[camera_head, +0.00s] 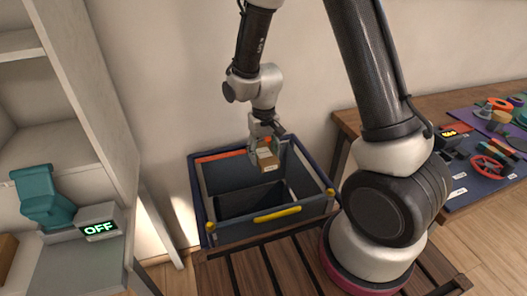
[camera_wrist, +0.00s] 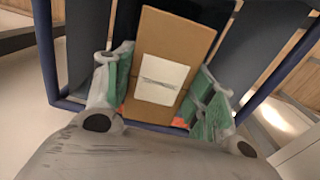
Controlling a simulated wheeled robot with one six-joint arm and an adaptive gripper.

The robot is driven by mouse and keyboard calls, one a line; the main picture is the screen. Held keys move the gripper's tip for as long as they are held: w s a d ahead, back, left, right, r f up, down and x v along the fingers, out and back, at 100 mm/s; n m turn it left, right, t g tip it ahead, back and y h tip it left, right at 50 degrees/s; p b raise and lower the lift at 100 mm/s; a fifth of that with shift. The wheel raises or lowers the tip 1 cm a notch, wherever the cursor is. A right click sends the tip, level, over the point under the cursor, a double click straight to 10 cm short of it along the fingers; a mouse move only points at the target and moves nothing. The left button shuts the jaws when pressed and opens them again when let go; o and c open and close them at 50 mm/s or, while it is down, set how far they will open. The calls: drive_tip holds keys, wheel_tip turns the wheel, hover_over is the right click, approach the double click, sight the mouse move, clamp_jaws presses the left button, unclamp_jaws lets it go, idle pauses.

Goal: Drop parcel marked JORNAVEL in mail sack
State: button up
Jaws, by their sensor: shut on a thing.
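A brown cardboard parcel (camera_head: 267,160) is held in my gripper (camera_head: 262,149), over the open top of the mail sack (camera_head: 225,178). In the wrist view the parcel (camera_wrist: 178,45) sits between the two green-padded fingers and carries a white label (camera_wrist: 162,79); its printing is too blurred to read. The sack is an open, dark blue-grey box shape with a blue rim, an orange strip at the back and a yellow handle at the front. The wrist view shows its blue rim (camera_wrist: 45,50) around the parcel. The sack's bottom is dark and partly hidden.
A shelf unit (camera_head: 110,150) stands at left, with a teal object (camera_head: 45,197) and a box reading OFF (camera_head: 98,221). A wooden table (camera_head: 460,113) at right holds several coloured items on mats. A slatted wooden surface (camera_head: 235,275) lies in front of the sack.

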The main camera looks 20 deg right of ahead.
sight(263, 154)
wheel_tip(263, 154, down, 6)
drive_tip(key=shift+s+a+f, duration=0.15)
drive_tip(key=shift+a, duration=0.1)
idle(0.4)
drive_tip(key=o, duration=1.1)
wheel_tip(263, 154, up, 12)
